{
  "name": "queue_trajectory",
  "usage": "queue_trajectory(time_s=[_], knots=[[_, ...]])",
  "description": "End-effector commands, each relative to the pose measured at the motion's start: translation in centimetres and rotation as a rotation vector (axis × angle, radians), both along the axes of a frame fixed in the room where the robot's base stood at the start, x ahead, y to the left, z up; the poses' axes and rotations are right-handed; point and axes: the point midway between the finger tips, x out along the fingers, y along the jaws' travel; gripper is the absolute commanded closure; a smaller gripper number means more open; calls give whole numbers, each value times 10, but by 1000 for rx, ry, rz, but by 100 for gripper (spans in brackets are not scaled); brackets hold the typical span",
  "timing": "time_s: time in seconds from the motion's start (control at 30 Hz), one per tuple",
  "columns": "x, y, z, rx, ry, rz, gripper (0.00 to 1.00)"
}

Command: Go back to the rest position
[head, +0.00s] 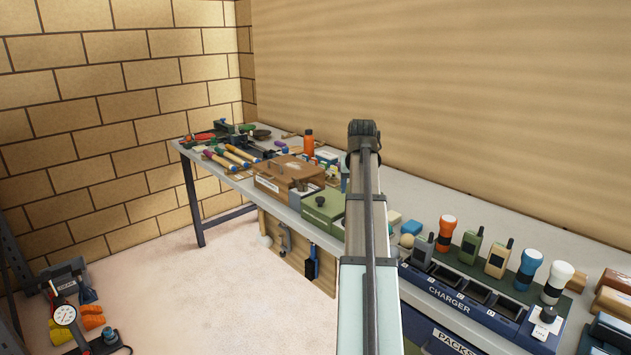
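My arm rises from the bottom edge of the head view to a dark joint near the middle. My gripper cannot be made out in this view, so whether it holds anything is not shown. The arm covers part of the long grey workbench (235,184) behind it.
On the bench are a brown case (287,176), a green box (323,208), an orange bottle (308,142) and a blue charger rack (462,298) with radios and flashlights nearby. Brown bundles (612,300) lie at right. A dial gauge (65,315) stands lower left. The floor (190,290) between is clear.

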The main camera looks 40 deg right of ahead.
Motion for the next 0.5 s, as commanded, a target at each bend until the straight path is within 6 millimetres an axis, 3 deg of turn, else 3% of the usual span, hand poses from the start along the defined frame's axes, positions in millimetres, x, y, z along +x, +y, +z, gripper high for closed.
queue_trajectory(time_s=[0.27,0.37,0.5], knots=[[2,2,-4,3,3,3,36],[8,9,-21,16,14,15,36],[24,30,-66,45,44,48,36]])
